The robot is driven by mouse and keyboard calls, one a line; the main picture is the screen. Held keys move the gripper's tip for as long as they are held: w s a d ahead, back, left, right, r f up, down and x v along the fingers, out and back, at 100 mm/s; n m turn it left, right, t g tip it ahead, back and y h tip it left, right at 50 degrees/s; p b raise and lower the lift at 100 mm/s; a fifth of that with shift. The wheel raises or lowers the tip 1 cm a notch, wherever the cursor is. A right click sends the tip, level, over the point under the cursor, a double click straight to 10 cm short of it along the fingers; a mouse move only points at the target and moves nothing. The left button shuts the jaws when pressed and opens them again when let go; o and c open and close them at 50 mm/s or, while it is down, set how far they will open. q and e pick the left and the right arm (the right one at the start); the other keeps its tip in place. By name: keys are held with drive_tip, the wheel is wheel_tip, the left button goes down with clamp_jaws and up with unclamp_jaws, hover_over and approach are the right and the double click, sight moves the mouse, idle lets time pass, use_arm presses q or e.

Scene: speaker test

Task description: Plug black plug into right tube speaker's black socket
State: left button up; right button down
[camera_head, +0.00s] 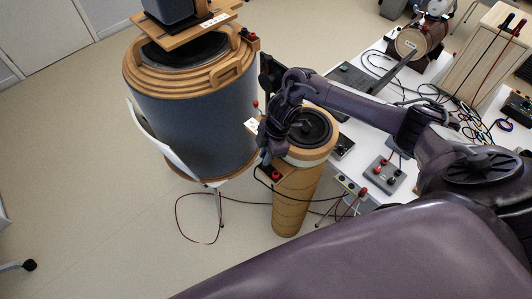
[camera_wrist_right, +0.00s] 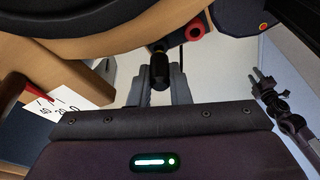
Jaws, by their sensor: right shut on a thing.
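The right tube speaker (camera_head: 296,205) is a wooden tube with a black cone on top. Its terminal board carries a red socket (camera_head: 276,175), also in the wrist view (camera_wrist_right: 195,31). My right gripper (camera_head: 266,163) is at this board, shut on the black plug (camera_wrist_right: 159,72), which stands upright between the grey fingers. The plug's upper end is at the dark spot beside the red socket. The black socket is hidden there, and I cannot tell whether the plug is inside it. A dark jointed arm end, seemingly my left gripper (camera_wrist_right: 268,92), shows at right in the wrist view; its jaws are unclear.
A large blue-grey drum speaker (camera_head: 190,120) stands left of the tube speaker on a white chair (camera_head: 150,135). A white table (camera_head: 365,170) with a terminal box (camera_head: 384,174) and cables is at right. A thin cable loops over the open floor (camera_head: 90,220).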

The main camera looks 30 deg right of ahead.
sight(264, 155)
drive_tip(key=shift+f+b, duration=0.65)
drive_tip(key=shift+f, duration=0.25)
drive_tip(key=c, duration=1.3)
unclamp_jaws()
drive_tip(key=shift+r, duration=0.1)
drive_tip(key=shift+r+p, duration=1.9)
drive_tip(key=shift+r, duration=1.8)
drive_tip(key=shift+a, duration=0.1)
